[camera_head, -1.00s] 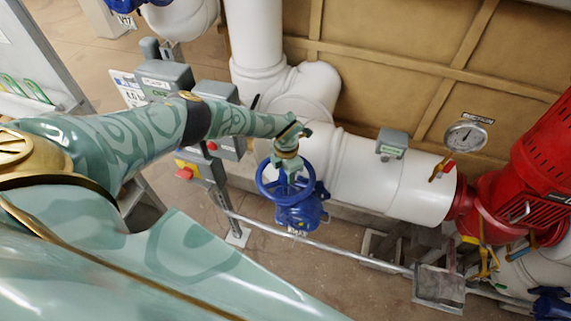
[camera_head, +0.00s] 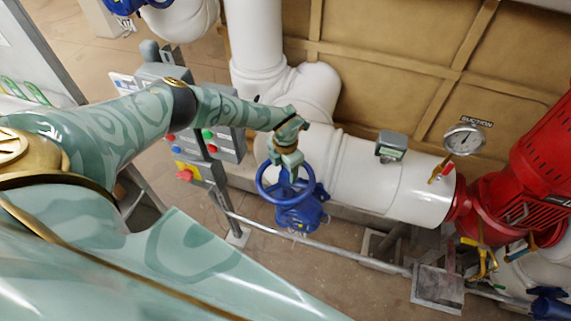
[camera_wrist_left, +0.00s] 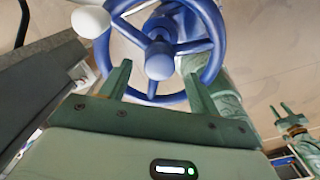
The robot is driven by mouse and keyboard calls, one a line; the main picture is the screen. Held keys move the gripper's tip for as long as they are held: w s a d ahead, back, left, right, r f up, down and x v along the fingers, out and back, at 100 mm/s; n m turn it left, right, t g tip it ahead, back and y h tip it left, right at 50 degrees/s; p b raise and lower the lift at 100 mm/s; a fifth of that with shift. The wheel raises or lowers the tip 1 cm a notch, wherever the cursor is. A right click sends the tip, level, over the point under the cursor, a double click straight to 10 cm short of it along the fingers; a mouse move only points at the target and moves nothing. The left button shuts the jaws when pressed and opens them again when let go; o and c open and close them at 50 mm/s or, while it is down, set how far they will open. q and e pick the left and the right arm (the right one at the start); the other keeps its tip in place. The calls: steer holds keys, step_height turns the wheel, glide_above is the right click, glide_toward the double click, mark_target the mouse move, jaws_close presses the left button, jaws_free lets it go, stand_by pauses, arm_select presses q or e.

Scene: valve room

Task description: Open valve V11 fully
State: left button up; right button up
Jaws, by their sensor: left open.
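A blue handwheel valve (camera_head: 286,183) stands low in front of the white pipe in the head view. Its tag is too small to read. The wheel (camera_wrist_left: 160,60) fills the top of the left wrist view, with its hub and spokes showing. My left gripper (camera_head: 287,163) is at the wheel's far side in the head view. In the wrist view my left gripper (camera_wrist_left: 157,80) is open, its two fingers apart at the near rim. I cannot tell whether they touch it.
Control boxes with buttons (camera_head: 222,143) stand left of the valve, close to my left forearm. A large white pipe (camera_head: 345,170) runs behind it to a red pump (camera_head: 510,190). A thin grey pipe (camera_head: 330,247) runs low in front. A pressure gauge (camera_head: 464,139) is at right.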

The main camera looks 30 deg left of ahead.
arm_select(q)
step_height(320, 180, up, 2)
steer(key=shift+s+r, duration=0.1)
